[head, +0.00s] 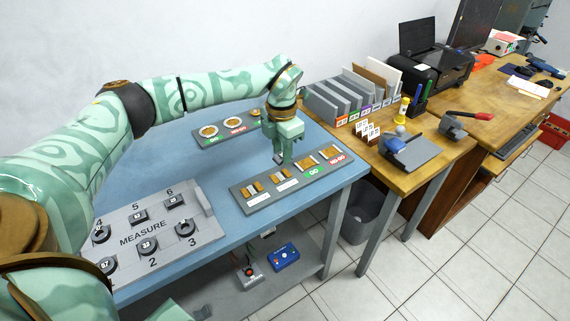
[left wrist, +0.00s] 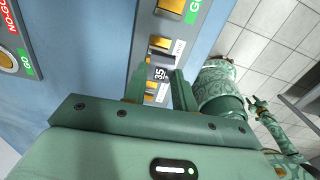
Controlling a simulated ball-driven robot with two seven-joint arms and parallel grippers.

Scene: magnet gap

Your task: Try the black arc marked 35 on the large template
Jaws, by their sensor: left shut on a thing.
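My left gripper (head: 283,158) is over the grey GO/NO-GO gauge board (head: 262,203) near the front edge of the blue table. In the left wrist view its fingers (left wrist: 160,86) are shut on a small dark piece marked 35 (left wrist: 160,73), taken as the black arc. Its curve is hard to make out there. The gauge board carries several brass-coloured gaps. I cannot tell whether the piece touches one. A second board (head: 227,130) with round brass gauges lies farther back. Which template is the large one is unclear.
The grey MEASURE board (head: 150,255) with several dark pieces on numbered places lies at the left of the blue table. A wooden desk to the right holds a grey sorter (head: 345,98), a black printer (head: 440,65) and small tools. Blue tabletop lies clear between the boards.

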